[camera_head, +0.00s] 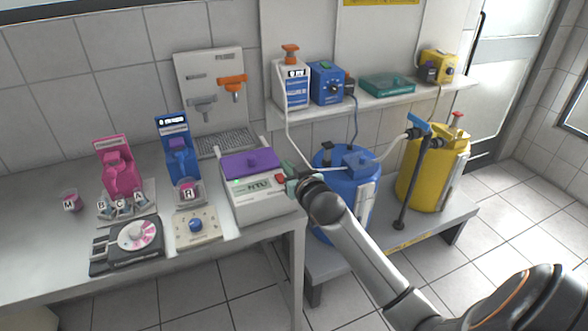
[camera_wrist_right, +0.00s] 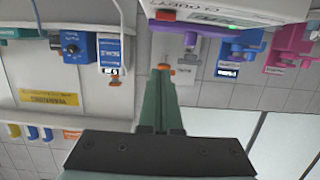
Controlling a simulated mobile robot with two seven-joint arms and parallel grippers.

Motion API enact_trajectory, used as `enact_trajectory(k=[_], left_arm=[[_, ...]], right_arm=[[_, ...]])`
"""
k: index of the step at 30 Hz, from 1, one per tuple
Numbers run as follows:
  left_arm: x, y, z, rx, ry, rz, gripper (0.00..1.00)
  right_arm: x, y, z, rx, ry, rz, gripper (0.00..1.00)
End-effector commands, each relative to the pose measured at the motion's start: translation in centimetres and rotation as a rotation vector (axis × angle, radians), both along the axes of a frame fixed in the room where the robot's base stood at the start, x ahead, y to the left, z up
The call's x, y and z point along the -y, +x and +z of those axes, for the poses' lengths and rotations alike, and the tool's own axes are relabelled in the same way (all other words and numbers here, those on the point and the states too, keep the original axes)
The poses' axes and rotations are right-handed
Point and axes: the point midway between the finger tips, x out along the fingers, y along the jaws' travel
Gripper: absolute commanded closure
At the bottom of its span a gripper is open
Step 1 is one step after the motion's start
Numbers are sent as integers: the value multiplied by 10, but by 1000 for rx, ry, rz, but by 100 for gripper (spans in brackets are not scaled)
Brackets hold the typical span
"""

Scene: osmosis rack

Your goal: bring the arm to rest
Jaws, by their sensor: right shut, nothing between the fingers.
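My right arm comes in from the lower right in the head view. Its gripper (camera_head: 288,180) is at the right front of the white device with the purple lid (camera_head: 250,163), close to its red switch. I cannot tell from this view whether it touches the device. In the wrist view the green fingers (camera_wrist_right: 160,72) are together with nothing between them, and the white device (camera_wrist_right: 228,12) shows at the top of that picture. My left gripper is not in view.
The bench (camera_head: 40,245) holds pink and blue devices, small labelled cups and a dial unit. A blue barrel (camera_head: 330,220) and a yellow barrel (camera_head: 437,170) stand on a low grey platform (camera_head: 440,232) at right. A wall shelf (camera_head: 385,100) carries several devices.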

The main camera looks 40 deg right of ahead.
Motion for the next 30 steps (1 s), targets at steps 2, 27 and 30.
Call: enact_trajectory(k=[2,27,30], left_arm=[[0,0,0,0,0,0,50],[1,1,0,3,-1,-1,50],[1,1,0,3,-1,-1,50]], right_arm=[[-3,-13,4,0,1,0,100],[-59,-82,-77,-163,-10,117,100],[-94,-121,-134,-264,-7,199,100]])
